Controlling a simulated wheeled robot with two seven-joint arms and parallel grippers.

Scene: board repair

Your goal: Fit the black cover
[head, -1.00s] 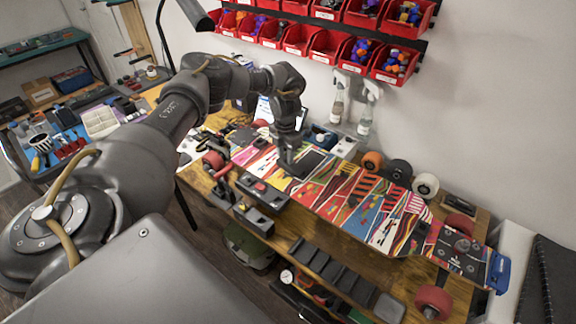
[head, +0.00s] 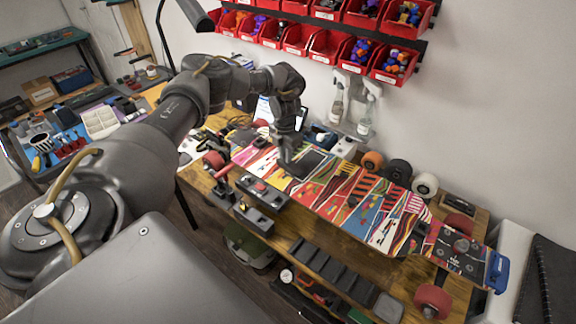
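My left gripper (head: 287,158) points down over the colourful skateboard deck (head: 335,190), which lies on the wooden workbench. A flat black piece (head: 309,163), which looks like the black cover, lies on or just above the deck, right beside the fingertips. The fingers are small and partly hidden by the wrist, so I cannot tell whether they are open or shut, or whether they touch the piece. My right gripper is not in view.
Loose wheels (head: 397,172) stand along the wall side of the deck. A black holder (head: 262,190) sits at the bench's front edge. Red bins (head: 328,46) hang on the wall above, with spray bottles (head: 365,115) below them.

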